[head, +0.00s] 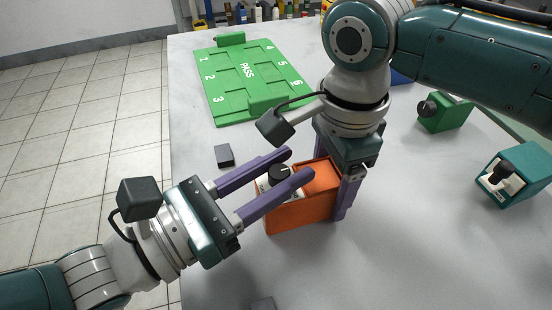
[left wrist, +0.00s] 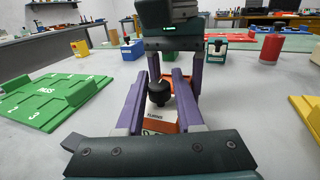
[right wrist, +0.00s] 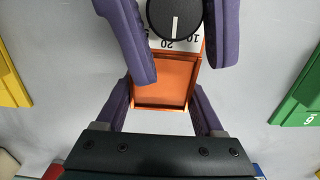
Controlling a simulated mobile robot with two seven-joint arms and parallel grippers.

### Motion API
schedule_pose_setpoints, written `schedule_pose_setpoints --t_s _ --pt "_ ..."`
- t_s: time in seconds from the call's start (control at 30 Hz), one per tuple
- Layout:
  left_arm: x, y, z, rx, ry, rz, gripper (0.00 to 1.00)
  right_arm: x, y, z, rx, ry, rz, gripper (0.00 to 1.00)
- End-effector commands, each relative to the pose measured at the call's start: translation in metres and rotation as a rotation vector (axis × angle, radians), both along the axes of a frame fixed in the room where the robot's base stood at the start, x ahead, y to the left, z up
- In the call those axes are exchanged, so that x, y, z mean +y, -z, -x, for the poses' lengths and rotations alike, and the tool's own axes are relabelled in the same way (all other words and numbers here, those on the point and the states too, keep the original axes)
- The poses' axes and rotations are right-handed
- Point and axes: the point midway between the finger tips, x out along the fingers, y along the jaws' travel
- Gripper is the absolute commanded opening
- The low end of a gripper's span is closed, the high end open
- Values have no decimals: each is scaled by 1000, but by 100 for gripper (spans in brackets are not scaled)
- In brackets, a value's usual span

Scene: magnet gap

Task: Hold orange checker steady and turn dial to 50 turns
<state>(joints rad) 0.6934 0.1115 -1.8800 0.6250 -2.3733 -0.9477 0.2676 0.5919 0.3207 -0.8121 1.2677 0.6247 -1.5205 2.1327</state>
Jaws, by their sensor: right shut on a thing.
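The orange checker (head: 300,215) stands on the table with a white scale face and a round black dial (head: 279,172) on top. In the right wrist view the white pointer of the dial (right wrist: 174,18) points toward the printed 20. My right gripper (head: 332,180) comes from above and is shut on the orange body, one finger on each side. My left gripper (head: 299,165) reaches in low from the left. Its purple fingers are apart, one on each side of the dial; the left wrist view shows the dial (left wrist: 158,93) between them. Contact with the dial cannot be told.
A green PASS board (head: 230,85) with numbered slots lies behind. A green device (head: 445,113) and a teal device (head: 520,172) stand at the right. Small grey blocks (head: 224,155) lie on the table. The front right of the table (head: 420,250) is clear.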

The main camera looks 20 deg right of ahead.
Motion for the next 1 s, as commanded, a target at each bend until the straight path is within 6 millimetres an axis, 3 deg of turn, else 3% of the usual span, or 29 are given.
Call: schedule_pose_setpoints --t_s 0.03,0.2,0.7,0.87,1.0 --pt "0 0 0 0 0 0 42 0 0 0 -1 0 -1 0" --pt "1 0 0 -1 -2 -1 61 0 0 0 0 0 -1 0" --pt "4 1 0 1 -4 -4 62 0 0 0 0 1 0 0" --pt "19 2 6 2 -4 -5 62 0 0 0 0 1 0 0" --pt "45 2 16 2 -5 -6 62 0 0 0 0 1 0 0"
